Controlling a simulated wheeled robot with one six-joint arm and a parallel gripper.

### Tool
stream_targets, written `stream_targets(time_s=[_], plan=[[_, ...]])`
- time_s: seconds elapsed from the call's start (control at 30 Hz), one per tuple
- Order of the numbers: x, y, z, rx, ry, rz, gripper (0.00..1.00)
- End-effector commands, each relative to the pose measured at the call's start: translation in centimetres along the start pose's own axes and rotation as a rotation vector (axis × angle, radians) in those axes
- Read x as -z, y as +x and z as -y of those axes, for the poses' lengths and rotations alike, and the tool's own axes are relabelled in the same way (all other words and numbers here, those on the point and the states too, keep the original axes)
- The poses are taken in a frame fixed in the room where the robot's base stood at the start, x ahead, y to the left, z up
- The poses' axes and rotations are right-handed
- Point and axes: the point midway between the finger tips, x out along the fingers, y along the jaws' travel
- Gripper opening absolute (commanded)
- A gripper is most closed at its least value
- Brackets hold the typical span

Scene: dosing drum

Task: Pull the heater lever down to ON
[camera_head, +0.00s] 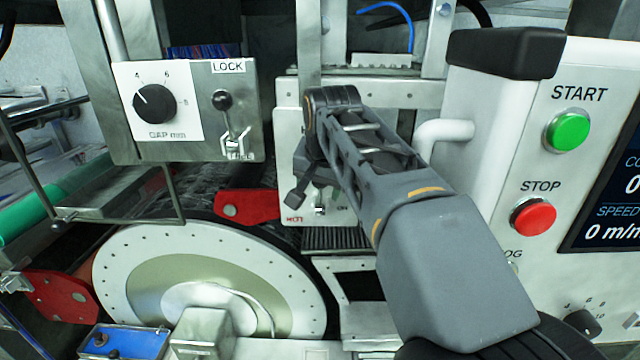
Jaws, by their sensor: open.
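The heater's white panel (289,135) is in the middle of the head view, partly behind my arm. It bears a red mark at its lower left that seems to read HOT, and a small ON label (342,208) at its lower right. A small metal part shows just left of ON; the lever's handle is hidden or cannot be told apart behind my gripper, so its position is unclear. My gripper (299,194) is open in front of the panel's lower half, with a dark finger pointing down. I cannot tell whether it touches the lever.
A grey panel with a gap knob (154,102) and a LOCK lever (222,100) hangs to the left. A large drum disc (120,270) and a red bracket (247,205) lie below. A console with START (567,130) and STOP (533,217) buttons stands close at the right.

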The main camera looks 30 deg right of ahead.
Motion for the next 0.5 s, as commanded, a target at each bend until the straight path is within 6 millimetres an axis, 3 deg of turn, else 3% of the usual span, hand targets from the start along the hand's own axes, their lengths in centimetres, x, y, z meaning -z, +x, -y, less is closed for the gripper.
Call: stream_targets(time_s=[0.2, 0.5], plan=[[-0.01, 0.03, 0.0, 0.0, 0.0, 0.0, 0.58], [-0.01, 0.01, 0.0, 0.0, 0.0, 0.001, 0.3]])
